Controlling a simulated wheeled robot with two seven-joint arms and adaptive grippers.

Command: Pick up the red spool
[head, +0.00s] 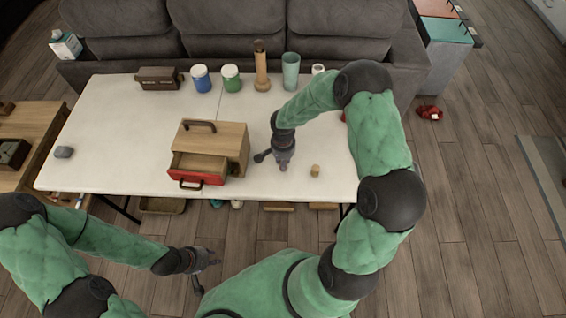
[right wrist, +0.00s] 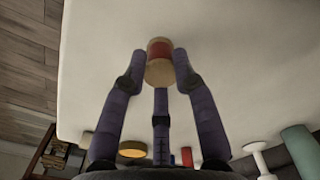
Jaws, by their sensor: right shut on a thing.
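The red spool (right wrist: 160,62) has pale wooden ends and a red band around its middle. In the right wrist view it sits between the fingertips of my right gripper (right wrist: 158,72), which is shut on it, over the white table top. In the head view my right gripper (head: 276,160) is over the table, right of the wooden box, and I cannot make out the spool there. My left gripper (head: 205,270) is empty in front of the table, low over the floor, with its fingers spread.
The white table (head: 110,150) carries a wooden box (head: 235,140) with its red-fronted drawer (head: 196,176) pulled out. A small wooden piece (head: 315,170) lies right of my right gripper. Blue (head: 202,82) and green (head: 231,82) jars and a tall cup (head: 290,72) stand behind.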

